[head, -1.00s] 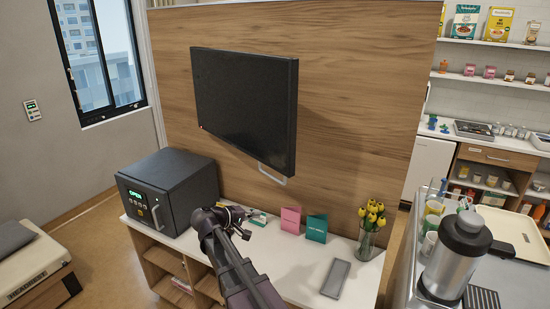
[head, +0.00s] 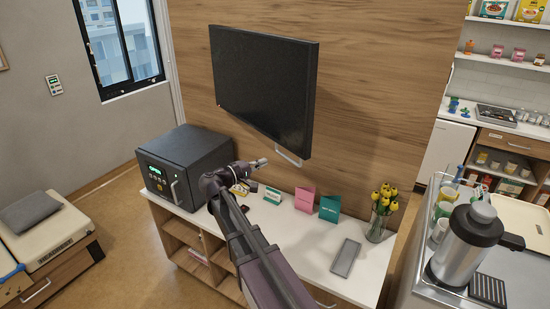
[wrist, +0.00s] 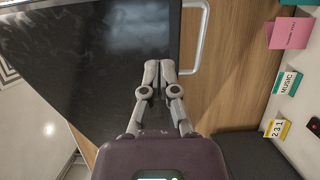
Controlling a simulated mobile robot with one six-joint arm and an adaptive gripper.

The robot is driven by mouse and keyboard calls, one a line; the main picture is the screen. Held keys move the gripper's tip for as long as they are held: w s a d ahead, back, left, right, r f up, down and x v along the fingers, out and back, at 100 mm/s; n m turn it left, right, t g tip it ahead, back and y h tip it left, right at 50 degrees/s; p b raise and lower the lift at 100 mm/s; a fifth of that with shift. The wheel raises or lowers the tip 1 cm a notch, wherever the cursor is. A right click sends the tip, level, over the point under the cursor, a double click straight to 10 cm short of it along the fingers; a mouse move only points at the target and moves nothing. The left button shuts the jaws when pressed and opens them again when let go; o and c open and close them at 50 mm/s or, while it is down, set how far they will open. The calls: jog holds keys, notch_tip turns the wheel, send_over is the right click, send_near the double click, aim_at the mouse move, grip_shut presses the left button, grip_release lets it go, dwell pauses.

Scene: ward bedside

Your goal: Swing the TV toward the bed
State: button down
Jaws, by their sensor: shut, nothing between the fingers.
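The TV (head: 262,90) is a black flat screen mounted on the wood panel, its face angled out from the wall. A pale U-shaped handle (head: 288,157) hangs from its lower right edge. In the wrist view the dark screen (wrist: 90,60) fills the left and the handle (wrist: 198,40) stands at its right edge. My gripper (wrist: 159,65) is shut and empty, its fingertips together just left of the handle and apart from it. In the head view my gripper (head: 262,162) is below the TV, left of the handle. I cannot identify the bed for certain.
A black box with a green display (head: 182,170) stands left on the white cabinet top. Pink (head: 305,199) and teal cards (head: 330,208), a vase of yellow flowers (head: 381,215) and a grey tablet (head: 346,258) stand or lie right. A metal flask (head: 466,240) is on the right counter.

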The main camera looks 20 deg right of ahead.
aim_at(297, 148)
jog(key=x, duration=1.3)
jog(key=shift+w+d+f, duration=0.1)
jog(key=shift+d, duration=0.25)
